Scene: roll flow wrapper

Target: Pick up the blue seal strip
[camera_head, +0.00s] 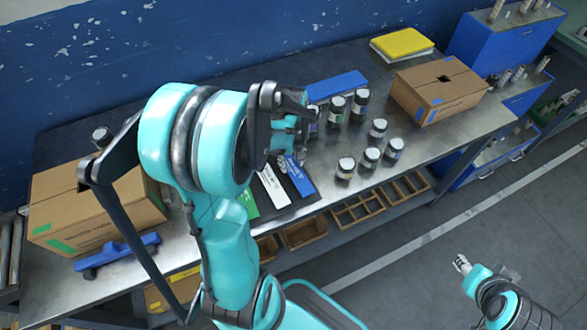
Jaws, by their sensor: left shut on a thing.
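The blue seal strip (299,178) is at the right of a white strip (273,187) and a green strip (249,205), by a dark mat on the metal workbench. My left gripper (297,150) reaches down at the strip's far end and is shut on it. The arm hides much of the fingers, and I cannot tell whether the strip is clear of the mat. My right gripper (461,264) is low at the right, away from the bench, over the floor. Its fingers are too small to tell whether they are open.
Several dark jars with white lids (346,167) stand right of the strips. A long blue block (337,87) lies behind them. Cardboard boxes stand at the right (439,90) and left (75,210). A yellow item (402,43) lies at the back. A blue tool (117,253) lies front left.

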